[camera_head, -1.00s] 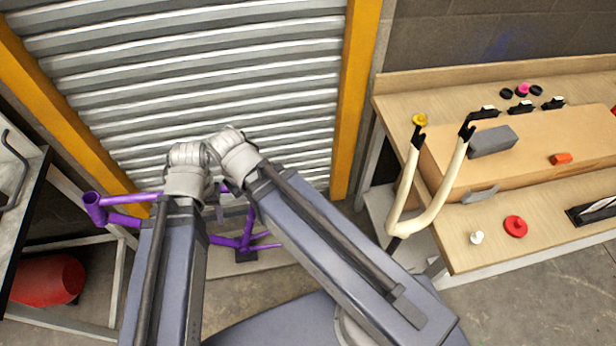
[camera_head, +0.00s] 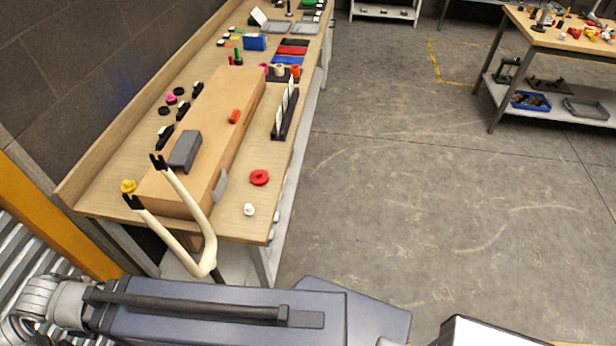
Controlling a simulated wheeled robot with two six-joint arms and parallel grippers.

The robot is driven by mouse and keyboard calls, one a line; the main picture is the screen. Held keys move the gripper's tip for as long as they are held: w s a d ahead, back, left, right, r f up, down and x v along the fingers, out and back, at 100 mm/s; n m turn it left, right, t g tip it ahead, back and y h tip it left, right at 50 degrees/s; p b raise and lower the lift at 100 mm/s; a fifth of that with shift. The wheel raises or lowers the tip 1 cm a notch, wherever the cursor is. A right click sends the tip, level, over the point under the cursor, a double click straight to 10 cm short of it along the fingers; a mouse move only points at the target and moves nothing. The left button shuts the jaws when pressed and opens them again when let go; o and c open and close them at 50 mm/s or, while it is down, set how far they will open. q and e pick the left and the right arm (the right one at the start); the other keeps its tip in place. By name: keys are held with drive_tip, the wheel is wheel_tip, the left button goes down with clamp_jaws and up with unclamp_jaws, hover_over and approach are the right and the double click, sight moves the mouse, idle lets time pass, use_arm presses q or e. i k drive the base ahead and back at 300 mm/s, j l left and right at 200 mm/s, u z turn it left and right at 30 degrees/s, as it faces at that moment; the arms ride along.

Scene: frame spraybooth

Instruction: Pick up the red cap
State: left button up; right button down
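The red cap (camera_head: 259,177) is a round red disc with a small raised knob. It lies on the wooden workbench (camera_head: 232,226) near its right long edge, just behind a small white cap (camera_head: 249,209). Nothing covers it. One of my arms crosses the bottom of the view, apart from the cap and the bench top.
A long cardboard box (camera_head: 222,103) with a grey block (camera_head: 184,151) fills the bench middle. A black rack (camera_head: 285,115) holds white cards beyond the cap. Open concrete floor (camera_head: 400,180) lies to the right.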

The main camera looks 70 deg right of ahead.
sight(259, 178)
drive_tip(key=j+z, duration=0.1)
drive_tip(key=z, duration=0.9)
drive_tip(key=j+z, duration=0.15)
drive_tip(key=z, duration=0.3)
drive_tip(key=l+z, duration=0.2)
drive_tip(key=z, duration=0.25)
drive_tip(key=i, duration=0.2)
drive_tip(key=i+z, duration=0.3)
drive_tip(key=i+j+z, duration=0.1)
drive_tip(key=z, duration=0.2)
